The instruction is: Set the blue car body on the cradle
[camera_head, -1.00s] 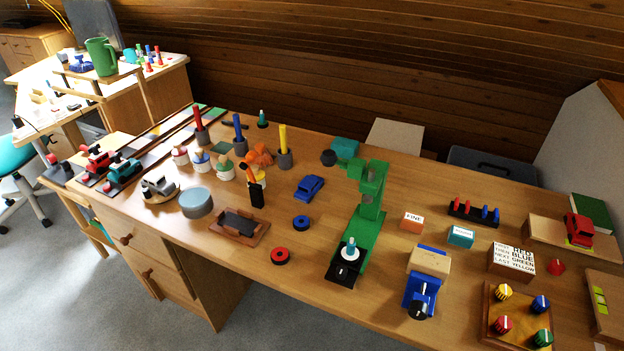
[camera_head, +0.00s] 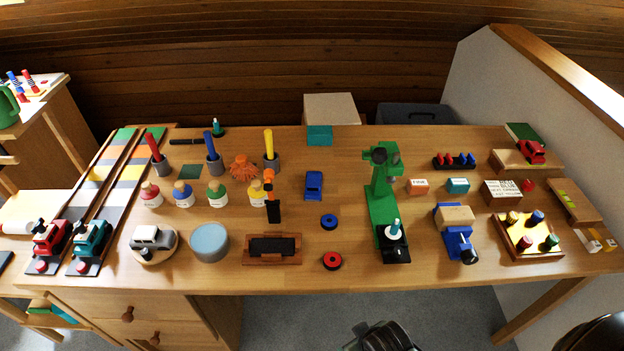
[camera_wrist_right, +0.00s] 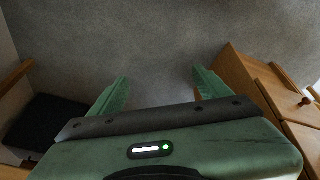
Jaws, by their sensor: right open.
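The blue car body (camera_head: 313,185) lies on the middle of the workbench, with a blue ring below it in the head view. A low brown wooden holder with a dark block in it (camera_head: 247,259) stands to its lower left, near the front edge; I cannot tell for certain whether this is the cradle. My right gripper shows in the right wrist view (camera_wrist_right: 160,76), open and empty, with bare grey floor beyond its fingers. A dark part of my arm shows at the bottom of the head view, in front of the bench. My left gripper is out of view.
A green press (camera_head: 382,205) stands right of the blue car body. A blue ring (camera_head: 329,222) and a red ring (camera_head: 332,261) lie in front. A grey-blue round tin (camera_head: 209,242) is left of the brown holder. A red car (camera_head: 531,152) sits on a wooden block at right.

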